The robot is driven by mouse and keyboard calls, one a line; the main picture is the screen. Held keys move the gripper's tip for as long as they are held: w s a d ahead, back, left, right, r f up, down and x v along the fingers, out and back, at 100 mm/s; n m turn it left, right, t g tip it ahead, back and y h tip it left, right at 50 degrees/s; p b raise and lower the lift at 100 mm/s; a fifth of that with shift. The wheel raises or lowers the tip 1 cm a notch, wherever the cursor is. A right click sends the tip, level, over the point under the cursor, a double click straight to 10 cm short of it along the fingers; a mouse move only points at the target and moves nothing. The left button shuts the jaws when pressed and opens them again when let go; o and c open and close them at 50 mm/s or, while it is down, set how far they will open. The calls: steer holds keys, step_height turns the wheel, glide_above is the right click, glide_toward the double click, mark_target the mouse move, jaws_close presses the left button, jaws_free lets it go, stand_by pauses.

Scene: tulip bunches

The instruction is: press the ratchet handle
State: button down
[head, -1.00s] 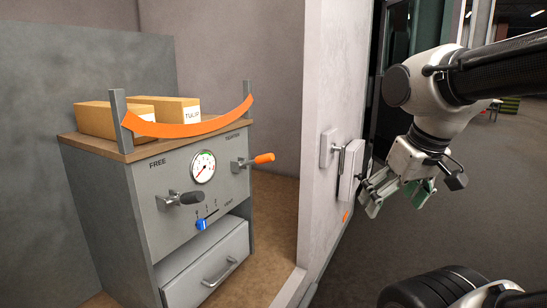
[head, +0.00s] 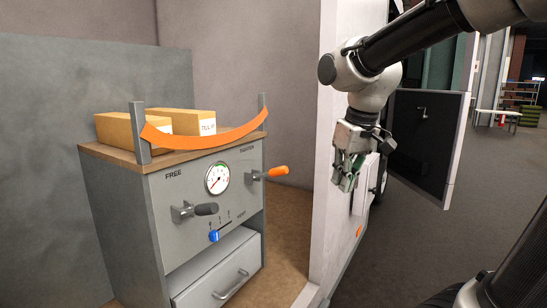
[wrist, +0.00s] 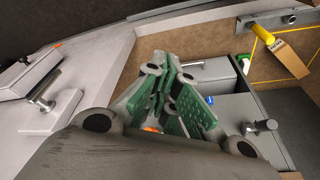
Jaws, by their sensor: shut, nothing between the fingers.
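The grey cabinet (head: 120,215) carries two levers on its front. A dark-gripped lever (head: 205,209) sits under the word FREE, and an orange-gripped lever (head: 277,172) sits under the right label. I cannot tell which is the ratchet handle. A slack orange strap (head: 205,137) hangs between two posts on top. My gripper (head: 345,182) is shut and empty, pointing down in front of the pale wall, to the right of the orange lever and apart from it. In the wrist view the green-padded fingers (wrist: 172,72) are together, and the dark lever (wrist: 262,126) shows at right.
Tan boxes (head: 190,122) lie on the cabinet top. The pale wall end (head: 342,120) stands close beside my gripper. A dark open panel (head: 425,145) stands at right.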

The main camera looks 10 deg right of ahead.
steer(key=w+a+r+n, duration=0.2)
steer(key=w+a+r, duration=0.2)
steer(key=w, duration=0.2)
steer(key=w+a+r+n+t+y, duration=0.1)
steer(key=w+a+r+n, duration=0.2)
steer(key=w, duration=0.3)
steer(key=w+a+r+n, duration=0.2)
steer(key=w+a+r, duration=0.2)
steer(key=w, duration=0.3)
steer(key=shift+a+r+t, duration=0.3)
steer(key=shift+r, duration=0.5)
glide_above(273, 169)
steer(key=f, duration=1.1)
steer(key=shift+w+a+f, duration=0.15)
steer(key=shift+a+f, duration=0.05)
steer(key=shift+a, duration=0.1)
steer(key=shift+d+f, duration=0.25)
steer(key=shift+f, duration=0.45)
